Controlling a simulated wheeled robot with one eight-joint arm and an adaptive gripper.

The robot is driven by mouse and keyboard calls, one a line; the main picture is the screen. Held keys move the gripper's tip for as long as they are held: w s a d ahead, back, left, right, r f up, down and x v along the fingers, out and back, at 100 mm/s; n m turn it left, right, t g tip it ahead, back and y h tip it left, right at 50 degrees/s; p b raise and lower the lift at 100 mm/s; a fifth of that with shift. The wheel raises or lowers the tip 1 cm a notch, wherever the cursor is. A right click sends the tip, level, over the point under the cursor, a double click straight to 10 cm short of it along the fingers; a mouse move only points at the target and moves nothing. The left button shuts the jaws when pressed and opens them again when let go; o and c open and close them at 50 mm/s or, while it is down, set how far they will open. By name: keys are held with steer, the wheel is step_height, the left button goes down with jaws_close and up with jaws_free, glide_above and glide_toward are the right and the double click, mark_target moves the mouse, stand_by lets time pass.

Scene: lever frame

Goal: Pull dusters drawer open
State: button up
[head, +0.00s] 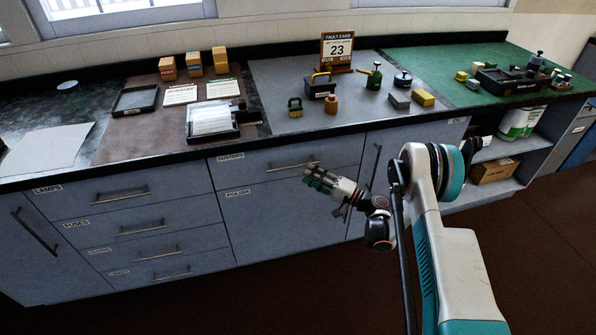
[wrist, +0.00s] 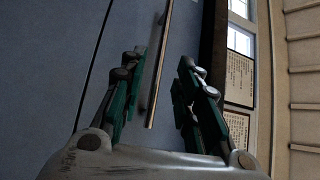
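The dusters drawer (head: 250,168) is a grey front with a "DUSTERS" label at its upper left, above the "POLISH" front (head: 275,220). It stands flush with the cabinet. Its bar handle (head: 290,166) is horizontal in the head view. My gripper (head: 318,181) is near the right end of this handle. In the wrist view my gripper (wrist: 161,78) is open, with green-padded fingers on both sides. The bar handle (wrist: 160,66) runs lengthwise through the gap between them, closer to the left finger. I cannot tell whether a finger touches it.
The worktop's dark front edge (head: 190,158) overhangs just above the drawer. On the grey mat (head: 285,75) stand a fault card, bottles and blocks. Lamps (head: 120,195) and fuses (head: 140,228) drawers are shut at left. Open shelves (head: 505,185) are at right. The floor in front is clear.

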mark_target(298, 169)
steer(key=shift+b+x, duration=0.7)
steer(key=shift+x, duration=2.35)
jaws_close()
